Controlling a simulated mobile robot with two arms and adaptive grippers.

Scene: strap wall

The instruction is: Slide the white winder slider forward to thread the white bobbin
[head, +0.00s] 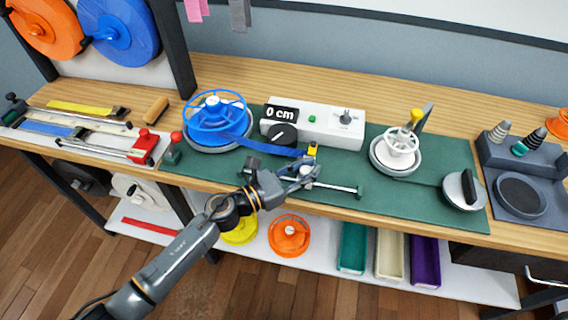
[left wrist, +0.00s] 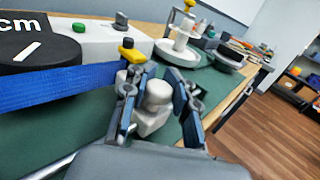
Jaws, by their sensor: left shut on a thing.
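The white winder slider (left wrist: 154,96) is a pale block with a rounded knob, on the rail (head: 340,189) along the front of the green mat. My left gripper (head: 303,173) is shut on its knob, one finger on each side in the left wrist view (left wrist: 160,102); in the head view the fingers largely hide the slider. A blue strap (left wrist: 62,90) runs to the slider, with a yellow clip (head: 312,149) at its end. The white bobbin (head: 402,143) stands on a round grey base to the right, apart from the strap; it also shows in the left wrist view (left wrist: 180,42). My right gripper is not in view.
The blue reel (head: 213,113) stands at the left of the green mat (head: 335,207). A white counter box (head: 335,125) reading "0 cm" stands behind the strap. A grey disc (head: 462,190) and dark tray (head: 520,194) are at the right. Mat between slider and bobbin is mostly clear.

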